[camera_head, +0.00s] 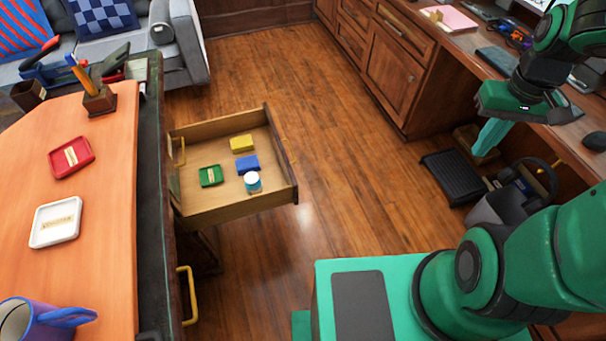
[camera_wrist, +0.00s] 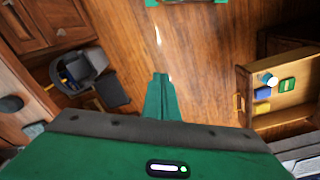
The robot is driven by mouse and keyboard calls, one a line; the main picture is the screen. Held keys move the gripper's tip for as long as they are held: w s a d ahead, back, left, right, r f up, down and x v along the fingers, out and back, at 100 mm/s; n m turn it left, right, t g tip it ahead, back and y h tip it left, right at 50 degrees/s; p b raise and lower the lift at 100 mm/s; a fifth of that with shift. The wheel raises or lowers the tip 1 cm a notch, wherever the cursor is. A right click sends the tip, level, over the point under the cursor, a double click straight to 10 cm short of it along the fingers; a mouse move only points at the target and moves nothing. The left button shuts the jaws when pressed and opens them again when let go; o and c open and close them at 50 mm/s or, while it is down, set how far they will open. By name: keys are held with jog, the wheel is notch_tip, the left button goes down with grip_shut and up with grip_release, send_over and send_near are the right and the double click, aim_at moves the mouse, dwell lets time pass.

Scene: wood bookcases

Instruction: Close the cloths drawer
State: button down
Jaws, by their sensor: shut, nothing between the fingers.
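One open wooden drawer (camera_head: 225,212) sticks out to the right from the desk on the left in the head view. It holds a yellow block (camera_head: 242,143), a blue block (camera_head: 247,164), a green block (camera_head: 211,176) and a white-capped jar (camera_head: 253,182). The drawer also shows at the right of the wrist view (camera_wrist: 292,104), with a yellow handle (camera_wrist: 238,102) on its front. My gripper (camera_head: 484,150) is shut and empty, well to the right of the drawer and apart from it. Its closed fingers (camera_wrist: 160,80) point over the floor in the wrist view.
The orange desktop (camera_head: 110,190) carries a red tray (camera_head: 72,157), a white tray (camera_head: 56,221) and a blue mug (camera_head: 42,318). Another yellow handle (camera_head: 188,295) is below. A wooden counter stands right, with a bin (camera_head: 510,208) beneath. The floor (camera_head: 320,140) between is clear.

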jog(key=w+a+f+n+t+y, duration=0.1)
jog(key=w+a+f+n+y, duration=0.15)
jog(key=w+a+f, duration=0.75)
jog(key=w+a+f+n+y, duration=0.2)
jog(key=w+a+f+n, duration=0.25)
jog(key=a+f, duration=0.6)
jog(key=w+a+f+t+y, duration=0.1)
jog(key=w+a+f+y, duration=0.1)
jog(key=a+f, duration=1.2)
jog(key=shift+w+a+f+y, duration=0.35)
jog(key=shift+w+a, duration=0.3)
jog(key=shift+a, duration=0.6)
